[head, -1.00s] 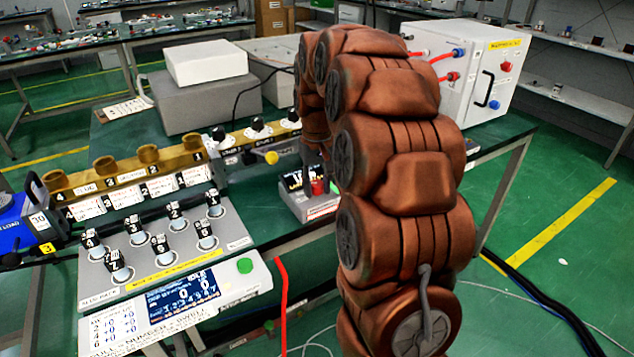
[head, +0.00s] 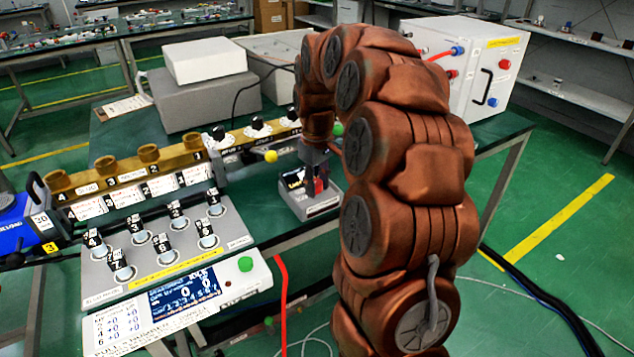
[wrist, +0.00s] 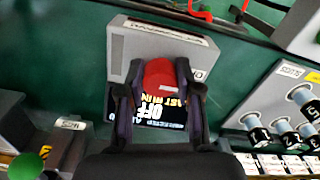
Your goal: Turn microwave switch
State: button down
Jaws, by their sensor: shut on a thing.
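The microwave switch is a red knob (wrist: 160,76) on a grey box (wrist: 118,48) with a dark display reading "OFF". The box also stands near the bench's front edge in the head view (head: 318,211). My gripper (wrist: 161,88) has one finger on each side of the red knob and is shut on it. In the head view my gripper (head: 316,184) reaches down over the box and largely hides the knob.
A grey panel with several black knobs (head: 165,250) and a control box with a green button (head: 245,264) lie left of the switch box. A brass-coloured rail (head: 120,170) runs behind them. A white cabinet with a black handle (head: 470,75) stands at the back right.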

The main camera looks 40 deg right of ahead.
aim_at(317, 182)
jog(key=c, duration=0.8)
grip_release()
notch_tip(317, 182, up, 12)
dwell(0.6)
